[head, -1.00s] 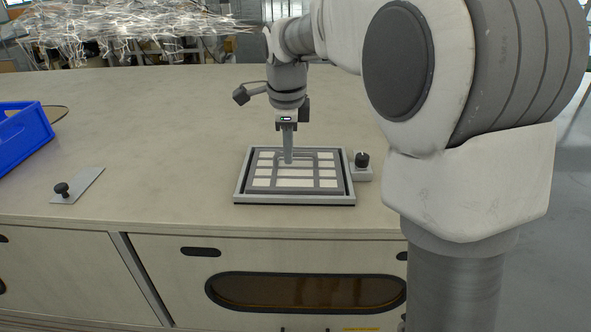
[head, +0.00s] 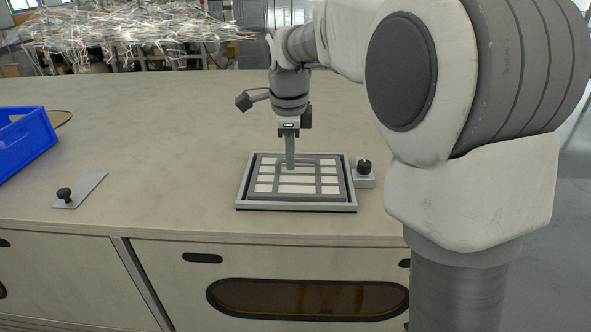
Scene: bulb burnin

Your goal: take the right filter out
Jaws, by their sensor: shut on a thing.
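One filter (head: 297,200) shows, a flat grey frame with pale rectangular panels. It lies level within a light grey rectangular holder (head: 240,203) on the bench, with a dark gap between filter and holder. I cannot tell whether the filter is raised in the holder.
A small block with a black knob (head: 364,167) stands against the holder's right side. A grey plate with a black knob (head: 65,194) lies at the left. A blue crate (head: 25,148) stands at the far left edge. The bench (head: 170,150) between them is clear.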

